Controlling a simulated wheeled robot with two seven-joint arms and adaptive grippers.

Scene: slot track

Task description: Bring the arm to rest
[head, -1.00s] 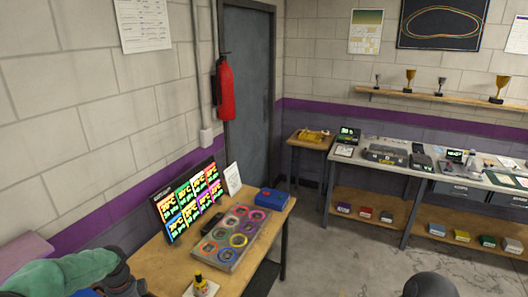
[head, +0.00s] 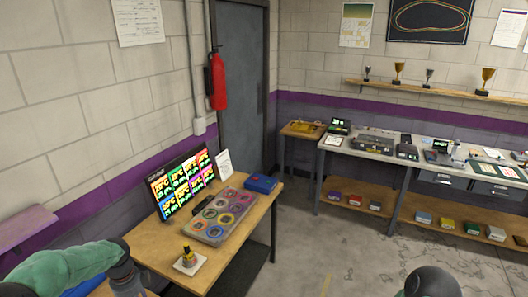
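The task names no object besides the arm. A part of my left arm, with a green sleeve-like cover and a dark joint, shows at the lower left. A dark rounded part of my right arm shows at the bottom right. Neither gripper is in the picture, so I cannot see whether they hold anything.
A long workbench (head: 375,150) stands at the right. Floor (head: 345,240) between them is clear.

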